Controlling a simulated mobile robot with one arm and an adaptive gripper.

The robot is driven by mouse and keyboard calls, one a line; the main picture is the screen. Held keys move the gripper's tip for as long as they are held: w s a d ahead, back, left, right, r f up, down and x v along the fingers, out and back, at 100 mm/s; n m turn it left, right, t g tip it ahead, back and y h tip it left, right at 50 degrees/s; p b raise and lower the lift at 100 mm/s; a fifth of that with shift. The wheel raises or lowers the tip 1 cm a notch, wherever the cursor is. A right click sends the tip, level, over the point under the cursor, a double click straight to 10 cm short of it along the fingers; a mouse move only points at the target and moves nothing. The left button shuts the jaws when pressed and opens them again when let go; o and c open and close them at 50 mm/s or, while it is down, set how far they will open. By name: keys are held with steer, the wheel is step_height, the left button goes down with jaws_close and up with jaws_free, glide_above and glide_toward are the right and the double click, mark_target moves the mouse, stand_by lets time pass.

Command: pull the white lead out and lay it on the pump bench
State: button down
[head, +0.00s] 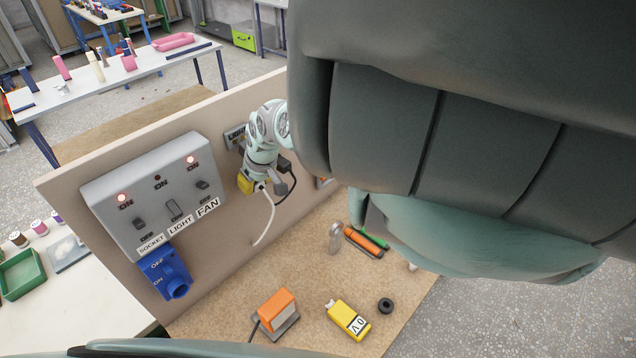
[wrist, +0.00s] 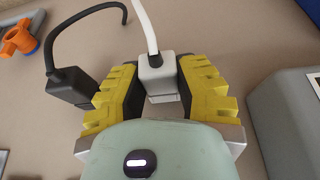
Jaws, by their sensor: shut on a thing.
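My gripper (head: 259,184) is at the upright board, its yellow fingers closed on the white plug of the white lead. In the wrist view the white plug (wrist: 157,75) sits between the fingers (wrist: 156,88), and the white lead (wrist: 147,22) runs from it to the top edge. In the head view the white lead (head: 270,222) hangs down in a curve. Whether the plug is still seated in a socket is hidden by my gripper. A black plug (wrist: 70,87) with a black lead is close beside the left finger. I cannot tell which surface is the pump bench.
A grey switch box (head: 155,195) with red lights and a blue isolator (head: 165,273) are on the board left of my gripper. Below, an orange box (head: 276,309), yellow tester (head: 348,319) and black ring (head: 385,305) lie on the brown top. A white bench (head: 75,302) stands left.

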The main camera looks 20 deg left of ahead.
steer(key=shift+s+d+p, duration=0.25)
steer(key=shift+d+p, duration=0.5)
steer(key=shift+p, duration=0.35)
stand_by(0.9)
steer(key=shift+s+d+p, duration=0.1)
steer(key=shift+d+p, duration=0.25)
steer(key=shift+p, duration=0.15)
steer(key=shift+s+d+p, duration=0.1)
steer(key=shift+d+p, duration=0.1)
steer(key=shift+p, duration=0.1)
steer(key=shift+s+d+p, duration=0.35)
steer(key=shift+d+p, duration=0.55)
steer(key=shift+p, duration=0.15)
